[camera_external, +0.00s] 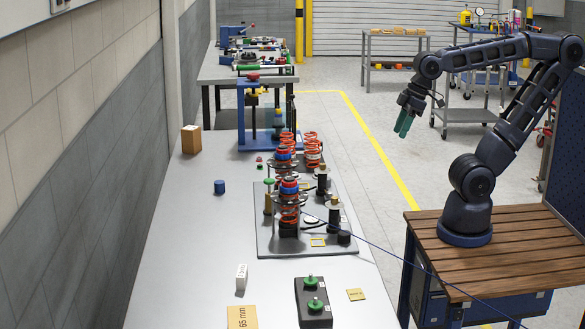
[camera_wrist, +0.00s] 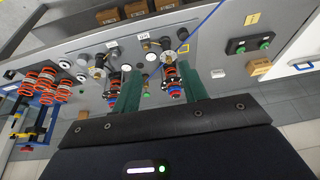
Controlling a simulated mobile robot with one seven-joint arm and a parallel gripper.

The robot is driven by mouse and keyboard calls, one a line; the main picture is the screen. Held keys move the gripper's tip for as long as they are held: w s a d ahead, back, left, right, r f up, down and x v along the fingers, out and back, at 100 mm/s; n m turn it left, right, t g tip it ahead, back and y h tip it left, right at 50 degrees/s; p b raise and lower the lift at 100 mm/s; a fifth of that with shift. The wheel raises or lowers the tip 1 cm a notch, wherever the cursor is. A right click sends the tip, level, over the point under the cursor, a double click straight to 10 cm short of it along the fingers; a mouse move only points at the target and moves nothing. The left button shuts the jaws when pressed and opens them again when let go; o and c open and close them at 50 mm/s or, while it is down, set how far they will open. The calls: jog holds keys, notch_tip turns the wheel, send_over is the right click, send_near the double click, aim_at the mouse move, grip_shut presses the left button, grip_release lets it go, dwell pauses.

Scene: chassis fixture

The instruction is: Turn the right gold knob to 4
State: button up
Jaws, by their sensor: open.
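Two gold knobs stand on black posts on a grey fixture plate (camera_external: 265,236). In the external view one is farther back (camera_external: 322,171) and one is nearer (camera_external: 334,203). My gripper (camera_external: 404,122) hangs high to the right of the plate, over the aisle, touching nothing. In the wrist view its two green fingers (camera_wrist: 158,76) are apart with nothing held between them.
Red coil-spring units (camera_external: 289,205) stand beside the knobs. A black box with green buttons (camera_external: 314,300), a blue cylinder (camera_external: 219,187) and a cardboard box (camera_external: 191,139) are on the bench. A thin blue cable (camera_external: 395,260) crosses towards the wooden-topped cabinet. The aisle is open.

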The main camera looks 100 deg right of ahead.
jog(key=w+d+f+g+y, duration=0.1)
jog(key=w+d, duration=0.4)
jog(key=w, duration=0.2)
jog(key=n+g+h, duration=0.1)
jog(key=n+g, duration=0.1)
jog(key=g, duration=0.1)
send_near(323, 164)
jog(key=shift+w+f, duration=0.15)
jog(key=shift+f, duration=4.2)
jog(key=shift+c, duration=0.4)
grip_shut()
